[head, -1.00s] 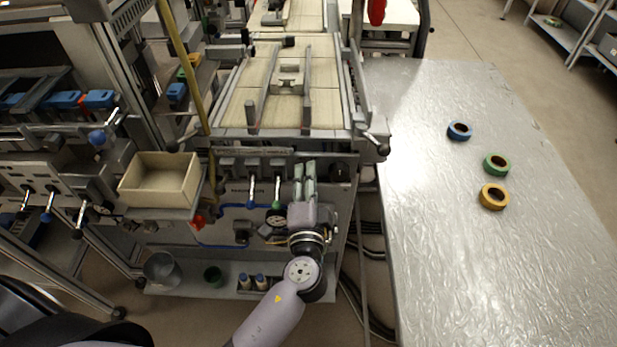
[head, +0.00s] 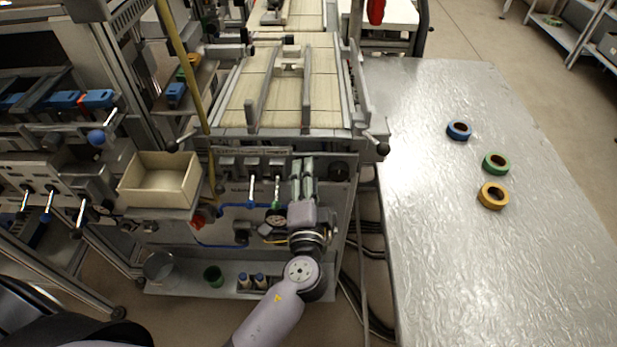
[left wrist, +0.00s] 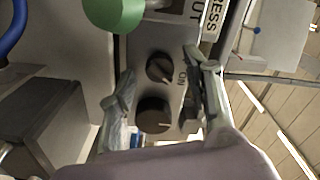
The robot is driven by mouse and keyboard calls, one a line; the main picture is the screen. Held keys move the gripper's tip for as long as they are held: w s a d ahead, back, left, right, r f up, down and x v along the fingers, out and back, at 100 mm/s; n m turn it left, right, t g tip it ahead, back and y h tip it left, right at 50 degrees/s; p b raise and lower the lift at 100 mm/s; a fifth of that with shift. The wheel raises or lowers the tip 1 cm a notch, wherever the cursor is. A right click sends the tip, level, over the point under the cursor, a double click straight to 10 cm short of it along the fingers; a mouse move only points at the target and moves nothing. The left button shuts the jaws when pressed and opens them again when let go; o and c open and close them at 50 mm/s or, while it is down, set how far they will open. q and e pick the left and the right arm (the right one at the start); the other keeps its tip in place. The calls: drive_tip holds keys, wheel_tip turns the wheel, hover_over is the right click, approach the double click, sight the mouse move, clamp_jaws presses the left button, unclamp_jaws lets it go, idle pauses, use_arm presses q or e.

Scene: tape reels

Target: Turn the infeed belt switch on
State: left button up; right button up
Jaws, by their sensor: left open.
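My left gripper (head: 303,168) is in front of the machine's front panel (head: 225,222), fingers apart, reaching toward the panel's upper right part. In the left wrist view the left gripper (left wrist: 160,95) is open. Two black rotary knobs, an upper one (left wrist: 160,67) and a lower one (left wrist: 153,113), lie between its fingers, with an "ON" mark beside them. I cannot read which knob is the infeed belt switch. Neither knob is visibly gripped. In the head view the fingers cover this part of the panel. My right gripper is not in view.
A green ball (left wrist: 113,12) is close above the fingers in the wrist view. Levers with blue (head: 251,205) and green (head: 276,206) ends stand left of the gripper. A beige bin (head: 160,180) is further left. Tape rolls lie on the silver table (head: 440,230) at right.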

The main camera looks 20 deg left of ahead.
use_arm(q)
drive_tip(key=v, duration=1.2)
drive_tip(key=shift+a, duration=0.1)
